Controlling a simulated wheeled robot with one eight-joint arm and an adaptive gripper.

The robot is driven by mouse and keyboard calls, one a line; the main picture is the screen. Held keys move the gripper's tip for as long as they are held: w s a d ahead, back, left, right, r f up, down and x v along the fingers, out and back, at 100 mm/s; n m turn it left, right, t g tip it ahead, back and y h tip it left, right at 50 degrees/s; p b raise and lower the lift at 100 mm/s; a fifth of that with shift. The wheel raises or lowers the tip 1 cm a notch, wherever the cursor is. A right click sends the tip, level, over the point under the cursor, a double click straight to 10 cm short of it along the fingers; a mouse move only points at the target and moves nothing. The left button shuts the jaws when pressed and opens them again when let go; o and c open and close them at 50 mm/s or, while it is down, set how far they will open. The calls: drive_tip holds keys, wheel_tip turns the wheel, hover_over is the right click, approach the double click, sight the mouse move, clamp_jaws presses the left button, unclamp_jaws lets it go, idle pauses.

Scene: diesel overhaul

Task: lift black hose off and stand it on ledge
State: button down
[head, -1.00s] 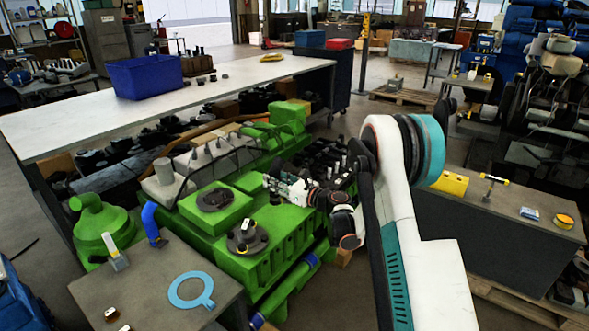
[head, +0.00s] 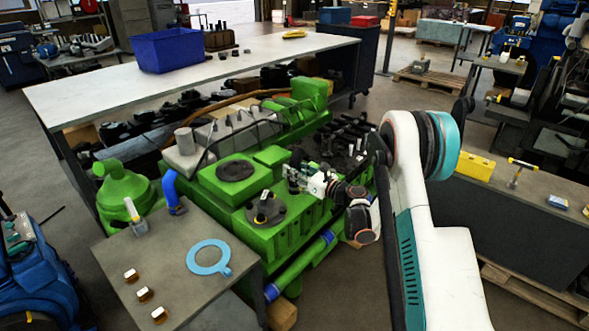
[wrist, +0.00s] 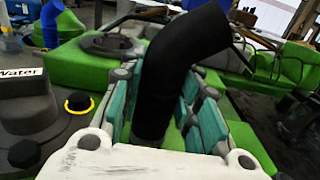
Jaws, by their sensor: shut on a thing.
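The black hose (wrist: 178,60) stands up between the fingers of my gripper (wrist: 162,108) in the wrist view. Its upper end bends over to the right. Its lower end is hidden behind the white gripper body. My gripper is shut on the hose, with teal-and-grey fingers on both sides. In the head view my gripper (head: 298,176) is over the green engine (head: 292,232), right of its round black covers. The hose is too small there to make out clearly. I cannot tell which surface is the ledge.
A grey bench (head: 165,262) at the front left holds a blue ring (head: 208,257) and several brass nuts. A blue bent pipe (head: 172,190) stands near its back edge. A long white table (head: 270,58) with a blue bin (head: 168,50) runs behind the engine.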

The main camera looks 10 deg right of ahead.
drive_tip(key=c, duration=1.1)
unclamp_jaws()
drive_tip(key=v, duration=1.2)
